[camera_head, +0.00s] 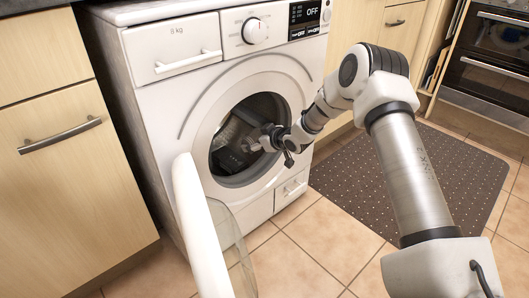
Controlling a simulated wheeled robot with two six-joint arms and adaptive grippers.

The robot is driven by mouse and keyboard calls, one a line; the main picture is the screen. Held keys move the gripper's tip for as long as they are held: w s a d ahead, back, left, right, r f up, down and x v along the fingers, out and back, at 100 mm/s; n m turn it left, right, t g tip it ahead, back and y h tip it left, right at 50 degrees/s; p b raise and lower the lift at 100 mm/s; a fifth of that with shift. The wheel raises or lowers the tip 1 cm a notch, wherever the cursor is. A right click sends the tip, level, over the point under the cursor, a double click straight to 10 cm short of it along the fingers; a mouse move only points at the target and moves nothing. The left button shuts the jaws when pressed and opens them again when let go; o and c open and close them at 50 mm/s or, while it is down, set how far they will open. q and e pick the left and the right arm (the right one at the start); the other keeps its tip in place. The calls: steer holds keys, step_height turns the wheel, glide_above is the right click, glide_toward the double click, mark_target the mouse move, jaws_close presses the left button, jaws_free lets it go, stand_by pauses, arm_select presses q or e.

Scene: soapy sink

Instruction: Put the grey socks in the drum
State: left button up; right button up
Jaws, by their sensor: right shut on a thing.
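The washing machine drum (226,158) shows through the round open doorway, dark inside. My right gripper (256,142) reaches in from the right and is at the drum's mouth, fingers pointing left into the opening. It is shut on the grey socks, which are small and hard to make out against the dark grey drum; their outline is partly hidden by the fingers. I cannot tell whether the socks touch the drum wall. My left gripper is not in view.
The open door (199,230) of the washing machine (160,110) swings out toward me at the lower left of the opening. Wooden cabinets (60,190) stand on the left. A dark dotted mat (410,175) lies on the tiled floor at right, before an oven (490,75).

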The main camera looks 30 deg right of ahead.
steer(key=shift+s+f+b+x, duration=0.15)
steer(key=shift+b+x, duration=0.45)
steer(key=shift+x, duration=1.7)
steer(key=shift+s+f+b+x, duration=0.15)
steer(key=shift+b+x, duration=0.4)
steer(key=shift+x, duration=1.75)
steer(key=shift+f, duration=0.2)
steer(key=shift+f+b, duration=0.6)
steer(key=shift+f, duration=0.65)
steer(key=shift+f, duration=0.2)
